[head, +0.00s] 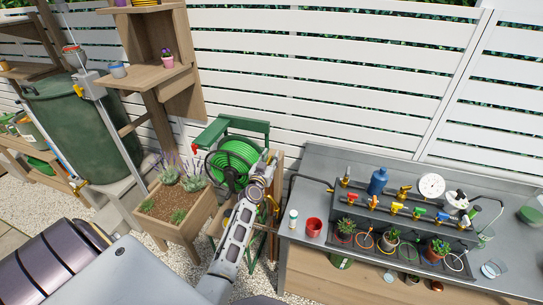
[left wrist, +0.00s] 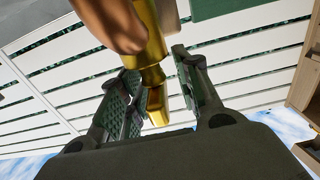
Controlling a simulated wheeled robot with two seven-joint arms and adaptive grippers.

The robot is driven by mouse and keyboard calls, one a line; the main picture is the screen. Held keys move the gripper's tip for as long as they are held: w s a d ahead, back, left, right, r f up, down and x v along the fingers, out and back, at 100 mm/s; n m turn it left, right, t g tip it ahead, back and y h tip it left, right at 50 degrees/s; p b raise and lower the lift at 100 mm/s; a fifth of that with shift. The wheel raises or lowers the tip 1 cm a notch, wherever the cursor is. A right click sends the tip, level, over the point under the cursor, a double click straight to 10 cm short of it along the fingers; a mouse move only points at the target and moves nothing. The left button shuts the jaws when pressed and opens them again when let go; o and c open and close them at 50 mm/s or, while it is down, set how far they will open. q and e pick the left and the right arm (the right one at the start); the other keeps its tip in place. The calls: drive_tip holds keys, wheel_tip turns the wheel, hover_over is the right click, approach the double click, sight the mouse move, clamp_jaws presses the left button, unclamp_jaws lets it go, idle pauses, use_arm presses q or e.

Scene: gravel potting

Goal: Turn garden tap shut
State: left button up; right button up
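The brass garden tap (head: 273,205) shows in the head view beside the wooden post, right of the hose reel. In the left wrist view the brass tap (left wrist: 152,75) is very close, with a copper-coloured rounded part at the top. My left gripper (head: 270,194) is at the tap. In the left wrist view the left gripper (left wrist: 158,92) is open, with one finger on each side of the lower brass part. The left finger looks close to the brass, and a gap shows on the right. I cannot tell whether either touches. My right gripper is not in view.
A green hose reel (head: 234,160) stands just left of the tap. A wooden planter (head: 175,215) with lavender is further left. A grey bench (head: 325,160) with small coloured valves and pots is at right. The white fence (head: 300,75) stands behind.

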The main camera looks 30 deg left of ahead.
use_arm(q)
drive_tip(key=shift+x, duration=0.8)
clamp_jaws()
